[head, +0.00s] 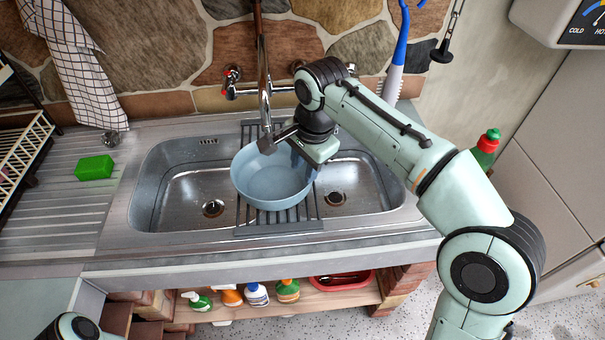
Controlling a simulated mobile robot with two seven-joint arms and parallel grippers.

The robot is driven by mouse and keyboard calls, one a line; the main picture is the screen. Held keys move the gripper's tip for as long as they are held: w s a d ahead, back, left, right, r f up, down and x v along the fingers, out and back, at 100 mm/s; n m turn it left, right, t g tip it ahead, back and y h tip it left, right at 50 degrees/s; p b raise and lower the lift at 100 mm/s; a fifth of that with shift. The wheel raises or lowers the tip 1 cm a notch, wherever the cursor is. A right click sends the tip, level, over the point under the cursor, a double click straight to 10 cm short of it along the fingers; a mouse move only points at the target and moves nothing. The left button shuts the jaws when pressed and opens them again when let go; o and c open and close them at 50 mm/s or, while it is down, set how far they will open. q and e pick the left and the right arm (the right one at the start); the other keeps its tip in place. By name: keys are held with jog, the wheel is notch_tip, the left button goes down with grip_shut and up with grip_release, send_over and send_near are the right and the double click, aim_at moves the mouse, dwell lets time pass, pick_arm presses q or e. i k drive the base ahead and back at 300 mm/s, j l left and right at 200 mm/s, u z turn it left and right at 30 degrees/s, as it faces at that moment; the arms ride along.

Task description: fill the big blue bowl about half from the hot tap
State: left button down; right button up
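The big blue bowl (262,190) stands upright on a slatted rack (280,226) across the middle of the sink. No water stream shows, and I cannot make out water inside it. The tap (264,70) is wall-mounted, its spout coming down at the bowl's back rim. Its left handle (232,76) has red on it; the right side is partly behind my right arm. My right gripper (284,147) is over the bowl's back right rim, close to the spout end. Its finger gap is unclear, so I cannot tell whether it grips the rim. My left gripper is out of view.
Sink basins show left (180,192) and right (362,190) of the bowl. A green sponge (95,168) lies on the left drainboard beside a dish rack (22,145). Several bottles and a red tray (342,279) sit on the shelf below.

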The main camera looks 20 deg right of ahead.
aim_at(228, 77)
jog(key=k, duration=1)
